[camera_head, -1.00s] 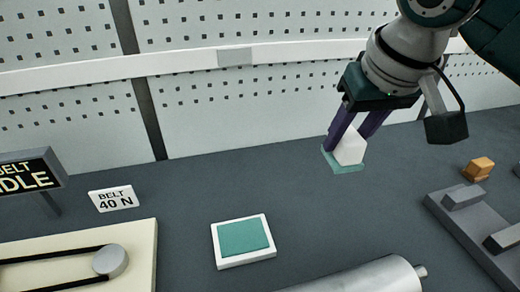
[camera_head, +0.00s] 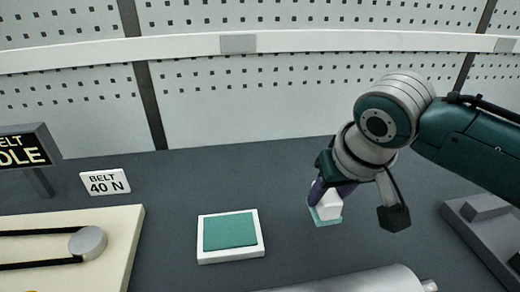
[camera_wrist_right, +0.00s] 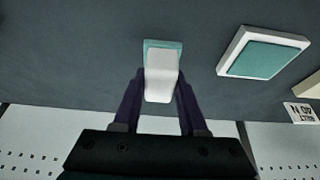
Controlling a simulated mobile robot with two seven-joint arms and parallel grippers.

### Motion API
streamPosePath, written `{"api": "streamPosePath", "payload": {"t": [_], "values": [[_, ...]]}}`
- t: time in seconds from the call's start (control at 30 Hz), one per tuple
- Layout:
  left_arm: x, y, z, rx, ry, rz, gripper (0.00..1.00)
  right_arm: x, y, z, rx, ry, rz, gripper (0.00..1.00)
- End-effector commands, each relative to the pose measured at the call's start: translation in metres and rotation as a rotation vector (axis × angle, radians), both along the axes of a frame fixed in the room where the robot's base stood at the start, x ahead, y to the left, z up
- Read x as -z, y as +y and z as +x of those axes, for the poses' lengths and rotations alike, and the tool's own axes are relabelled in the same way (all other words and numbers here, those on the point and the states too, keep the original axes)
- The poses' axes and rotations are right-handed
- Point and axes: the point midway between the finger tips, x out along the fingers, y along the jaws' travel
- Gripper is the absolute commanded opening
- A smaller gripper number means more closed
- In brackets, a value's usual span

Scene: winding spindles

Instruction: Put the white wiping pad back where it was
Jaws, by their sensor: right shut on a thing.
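The white wiping pad, a white block (camera_head: 329,206) on a flat teal base, is in my right gripper (camera_head: 331,193). In the right wrist view the pad (camera_wrist_right: 161,84) stands between the two purple fingers (camera_wrist_right: 160,95), teal base pointing away from the gripper. I cannot tell whether its base touches the bench. A shallow white tray (camera_head: 203,256) with a teal inner surface lies to the left of the pad, apart from it. It also shows in the right wrist view (camera_wrist_right: 237,37), to the right of the pad. My left gripper is out of view.
A metal roller (camera_head: 370,284) lies at the front. A cream board (camera_head: 115,240) with a pulley and belt and a "BELT 40 N" sign (camera_head: 105,182) are at the left. A grey fixture (camera_head: 465,222) is at the right. The bench between pad and tray is clear.

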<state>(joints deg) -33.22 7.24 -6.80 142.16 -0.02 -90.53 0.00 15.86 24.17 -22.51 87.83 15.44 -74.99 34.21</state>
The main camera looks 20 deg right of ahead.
Motion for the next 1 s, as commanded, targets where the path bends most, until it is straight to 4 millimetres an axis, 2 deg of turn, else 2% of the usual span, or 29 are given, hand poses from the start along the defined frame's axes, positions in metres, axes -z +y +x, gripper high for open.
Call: {"api": "streamPosePath", "payload": {"t": [0.33,0.73,0.77,1.0], "values": [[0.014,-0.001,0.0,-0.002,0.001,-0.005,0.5,0.042,0.0,0.0,0.0,0.0,-0.001,0.0],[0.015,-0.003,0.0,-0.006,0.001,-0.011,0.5,0.047,0.0,0.0,0.0,-0.001,0.0,0.0],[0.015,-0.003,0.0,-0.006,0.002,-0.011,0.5,0.047,0.0,0.0,-0.001,-0.001,-0.001,0.43],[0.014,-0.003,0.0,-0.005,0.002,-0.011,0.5,0.046,0.0,0.0,-0.001,-0.001,-0.001,0.7]]}}
